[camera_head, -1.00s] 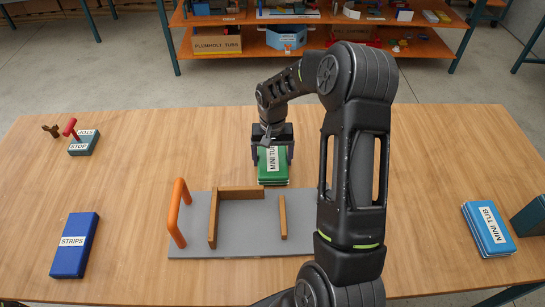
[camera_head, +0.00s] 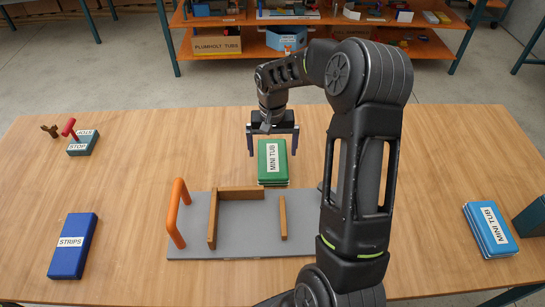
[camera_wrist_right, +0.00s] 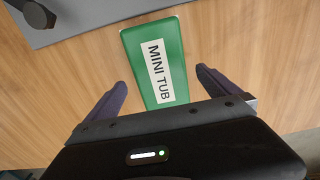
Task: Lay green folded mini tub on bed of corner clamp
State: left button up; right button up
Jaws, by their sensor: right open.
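The green folded mini tub (camera_head: 272,160) lies flat on the table just behind the corner clamp, its "MINI TUB" label facing up. It also shows in the right wrist view (camera_wrist_right: 174,40), between and ahead of the fingers. My right gripper (camera_head: 272,155) is open and empty, raised above the tub's far end with a finger to each side. The corner clamp has a bare grey bed (camera_head: 255,238), wooden fences (camera_head: 212,220) and an orange handle (camera_head: 177,210). My right arm hides its right end. My left gripper is not in view.
A blue mini tub (camera_head: 488,229) lies at the right beside a dark teal block (camera_head: 531,217). A blue strips box (camera_head: 73,245) lies at the left. A hold/stop block (camera_head: 82,143) with a red handle stands at the back left. The table's back middle is clear.

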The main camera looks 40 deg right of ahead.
aim_at(272, 157)
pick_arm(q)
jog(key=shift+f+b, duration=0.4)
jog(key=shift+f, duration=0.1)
pick_arm(e)
notch_tip(272, 157, up, 8)
jog(key=shift+f, duration=0.25)
jog(key=shift+f, duration=0.1)
